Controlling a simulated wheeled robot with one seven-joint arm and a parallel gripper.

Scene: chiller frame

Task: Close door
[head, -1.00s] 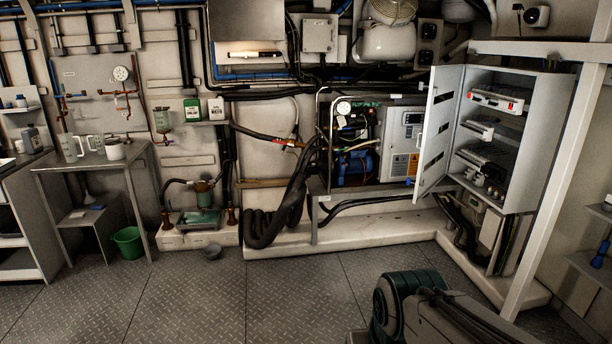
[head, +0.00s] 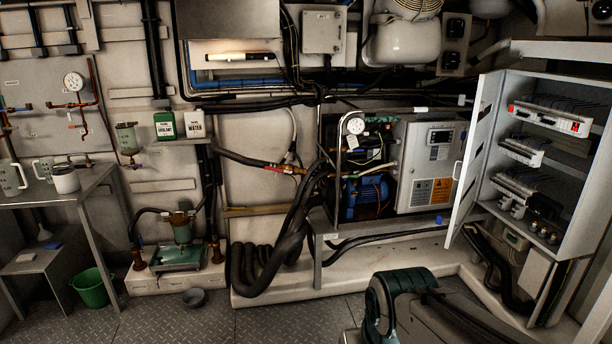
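The grey cabinet (head: 589,190) on the right stands open, and shelves of electrical parts show inside. Its door (head: 474,155) is swung out to the left on the cabinet's left side, with dark slots in its face. At the bottom right is a dark green and grey part of my own arm, well below and apart from the door. My gripper's fingers cannot be made out in the head view.
The chiller unit (head: 428,165) with gauge and hoses stands just left of the door on a pale plinth (head: 280,288). A metal table (head: 75,190) with mugs and a green bucket (head: 93,288) are at left. Bare floor (head: 250,325) lies in front.

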